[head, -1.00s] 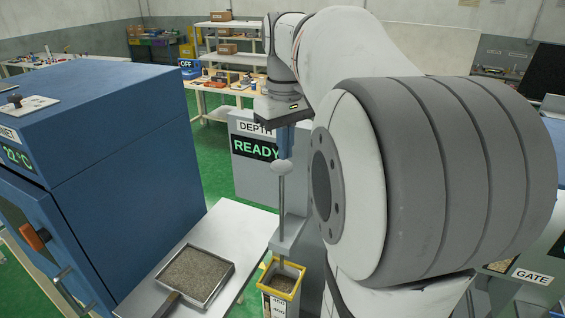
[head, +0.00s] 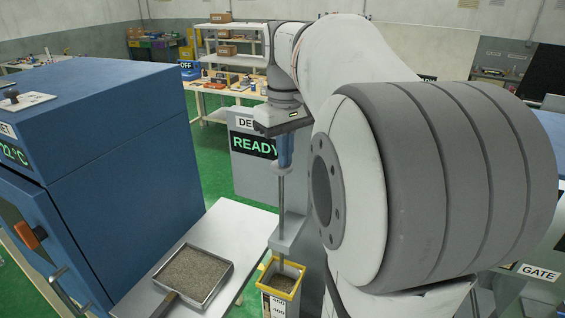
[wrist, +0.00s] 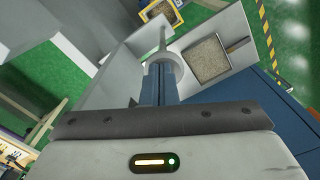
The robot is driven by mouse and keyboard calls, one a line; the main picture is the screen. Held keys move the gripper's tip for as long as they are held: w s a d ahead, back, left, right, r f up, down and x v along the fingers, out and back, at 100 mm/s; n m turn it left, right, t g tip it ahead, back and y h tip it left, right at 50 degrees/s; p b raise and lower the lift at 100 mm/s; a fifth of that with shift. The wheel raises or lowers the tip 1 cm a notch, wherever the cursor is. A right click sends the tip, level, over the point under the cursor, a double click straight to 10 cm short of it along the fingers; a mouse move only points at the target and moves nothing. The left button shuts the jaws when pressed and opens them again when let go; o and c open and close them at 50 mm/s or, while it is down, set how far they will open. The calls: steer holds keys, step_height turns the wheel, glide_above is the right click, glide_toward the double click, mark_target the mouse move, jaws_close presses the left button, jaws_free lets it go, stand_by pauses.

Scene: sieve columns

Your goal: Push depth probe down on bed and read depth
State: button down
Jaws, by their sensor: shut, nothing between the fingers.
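The depth probe (head: 281,210) is a thin upright grey rod passing through a grey bracket (head: 287,232). Its lower end goes inside the yellow-rimmed column (head: 296,292), where the brown bed (head: 281,283) shows. My gripper (head: 285,162) is shut, pointing down, with its blue fingertips at the probe's top. In the wrist view the probe's pale round knob (wrist: 164,61) lies right at the fingertips (wrist: 159,77); exact contact is hard to tell. The depth display (head: 252,147) reads READY, its upper label partly hidden by my gripper.
A pan of grains (head: 195,272) rests on a white table (head: 236,222) left of the column. A blue cabinet (head: 120,160) with an orange handle fills the left side. My arm hides much of the right, where a GATE label (head: 538,272) shows.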

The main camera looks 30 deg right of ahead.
step_height(320, 180, down, 9)
steer(key=b, duration=0.6)
stand_by(0.7)
stand_by(0.6)
step_height(320, 180, up, 14)
steer(key=p, duration=1.2)
steer(key=shift+f, duration=0.1)
steer(key=s+a+f+t+b, duration=0.1)
steer(key=s+a+f, duration=0.5)
steer(key=f, duration=0.2)
steer(key=s+a+f+m+t+b, duration=0.1)
steer(key=s+a+f+t+b, duration=0.1)
steer(key=s+a+f, duration=0.4)
step_height(320, 180, down, 2)
steer(key=shift+s+f+m, duration=0.1)
steer(key=shift+s+m, duration=0.2)
steer(key=shift+s, duration=0.1)
